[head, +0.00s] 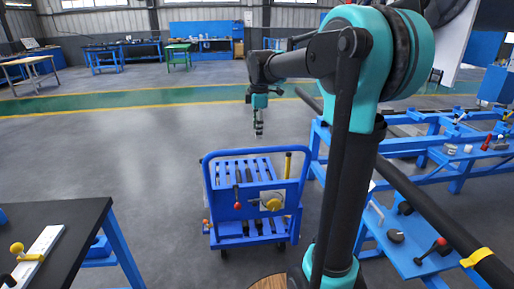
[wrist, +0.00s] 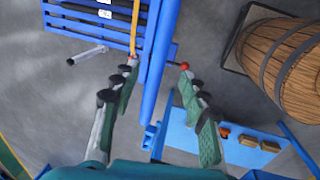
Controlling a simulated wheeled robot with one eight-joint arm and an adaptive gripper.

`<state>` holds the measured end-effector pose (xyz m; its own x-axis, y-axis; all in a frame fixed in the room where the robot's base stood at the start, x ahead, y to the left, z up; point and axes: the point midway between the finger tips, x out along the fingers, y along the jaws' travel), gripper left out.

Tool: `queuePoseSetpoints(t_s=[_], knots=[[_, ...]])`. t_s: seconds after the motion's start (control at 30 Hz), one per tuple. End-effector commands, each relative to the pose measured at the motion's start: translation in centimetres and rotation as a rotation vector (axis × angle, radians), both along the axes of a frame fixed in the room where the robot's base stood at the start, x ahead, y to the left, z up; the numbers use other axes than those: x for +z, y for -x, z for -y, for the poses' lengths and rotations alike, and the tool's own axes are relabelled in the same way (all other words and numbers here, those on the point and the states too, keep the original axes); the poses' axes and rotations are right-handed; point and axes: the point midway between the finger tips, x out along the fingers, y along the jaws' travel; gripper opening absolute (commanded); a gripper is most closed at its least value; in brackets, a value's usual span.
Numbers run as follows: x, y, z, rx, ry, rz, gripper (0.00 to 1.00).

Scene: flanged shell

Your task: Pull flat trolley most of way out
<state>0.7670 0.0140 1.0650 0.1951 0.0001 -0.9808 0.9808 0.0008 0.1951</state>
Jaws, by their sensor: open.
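The blue flat trolley (head: 245,212) stands on the grey floor in the middle of the head view, with a slatted deck, a looped blue handle bar (head: 222,153) and a yellow post (head: 288,165). My gripper (head: 258,136) points down just above the handle bar in that picture. In the wrist view my gripper (wrist: 158,66) is open, its two green-and-grey fingers spread apart. A blue bar (wrist: 160,50) of the trolley runs between the fingers as seen from the wrist. I cannot tell how far below the fingertips it lies. The slatted deck (wrist: 85,22) shows at upper left.
A wooden barrel (wrist: 280,60) stands right of the trolley. A blue bench (head: 440,262) with tools is at the right and a black-topped table (head: 65,225) at the left. The floor left of and behind the trolley is clear.

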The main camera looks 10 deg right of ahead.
Motion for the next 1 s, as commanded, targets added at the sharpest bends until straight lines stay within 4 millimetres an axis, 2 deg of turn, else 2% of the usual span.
queuePoseSetpoints(t_s=[0.3,0.5,0.67,0.93,1.0], knots=[[-6.1,-1.2,0.0,-0.001,0.0,0.0,0.44],[-8.5,-1.7,0.0,-0.001,0.0,0.0,0.44],[-9.4,-1.9,0.0,-0.001,0.0,0.0,0.44],[-9.5,-1.9,0.0,-0.001,0.0,0.0,0.44],[-9.5,-1.9,0.0,-0.001,0.0,0.0,0.37]])
